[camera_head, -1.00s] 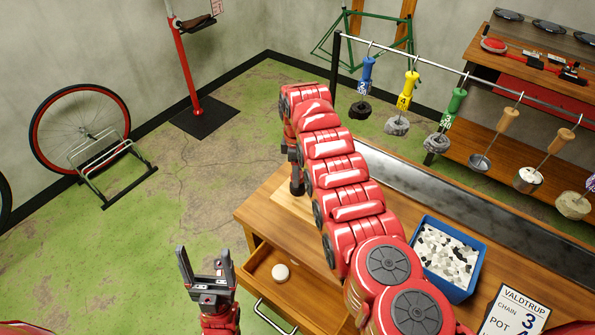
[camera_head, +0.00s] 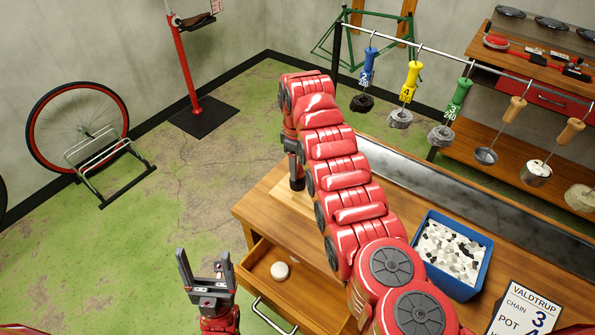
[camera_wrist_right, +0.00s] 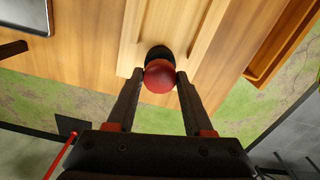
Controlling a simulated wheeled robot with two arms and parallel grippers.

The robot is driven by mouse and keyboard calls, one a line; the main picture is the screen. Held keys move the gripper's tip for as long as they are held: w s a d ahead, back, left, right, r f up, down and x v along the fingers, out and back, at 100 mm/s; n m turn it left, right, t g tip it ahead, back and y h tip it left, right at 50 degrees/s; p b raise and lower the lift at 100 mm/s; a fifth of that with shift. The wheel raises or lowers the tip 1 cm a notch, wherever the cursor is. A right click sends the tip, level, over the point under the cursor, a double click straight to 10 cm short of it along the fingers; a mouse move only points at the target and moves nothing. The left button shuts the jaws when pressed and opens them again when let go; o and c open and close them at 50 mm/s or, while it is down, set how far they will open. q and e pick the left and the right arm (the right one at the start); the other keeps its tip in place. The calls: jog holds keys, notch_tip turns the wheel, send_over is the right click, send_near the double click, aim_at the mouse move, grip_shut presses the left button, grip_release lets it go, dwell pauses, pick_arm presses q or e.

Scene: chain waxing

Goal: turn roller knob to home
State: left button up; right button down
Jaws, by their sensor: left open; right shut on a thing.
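The roller knob (camera_wrist_right: 160,78) is a red ball on a dark round base, seen in the right wrist view on a pale wooden board. My right gripper (camera_wrist_right: 159,84) is shut on it, one finger on each side of the ball. In the head view my right gripper (camera_head: 297,172) points down at the left end of the bench, and the knob is hidden there. I cannot read the knob's angle. My left gripper (camera_head: 205,270) is open and empty, fingers up, left of the open drawer.
The wooden bench (camera_head: 262,207) has an open drawer (camera_head: 300,290) with a white round piece (camera_head: 279,271) inside. A blue bin (camera_head: 475,283) of pale and dark chips and a sign card (camera_head: 525,310) stand to the right. Tagged tools hang from a rail (camera_head: 450,68) behind.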

jog(key=m+b, duration=0.3)
jog(key=b, duration=0.1)
jog(key=shift+w+f+m, duration=0.1)
jog(key=shift+f+m, duration=0.1)
jog(key=shift+m, duration=0.2)
jog(key=shift+m+b, duration=0.8)
jog(key=shift+m, duration=0.1)
jog(key=m+b, duration=0.1)
jog(key=m, duration=0.1)
jog(key=shift+r+m, duration=0.15)
jog(key=shift+m, duration=0.25)
jog(key=m+b, duration=0.1)
jog(key=m, duration=0.1)
jog(key=shift+m, duration=0.3)
jog(key=m, duration=0.4)
jog(key=shift+r+m, duration=0.15)
jog(key=shift+m, duration=0.15)
jog(key=m, duration=0.4)
jog(key=shift+m+p, duration=0.3)
jog(key=m, duration=0.4)
jog(key=shift+p, duration=0.35)
jog(key=shift+m+p, duration=0.3)
jog(key=shift+m, duration=2.2)
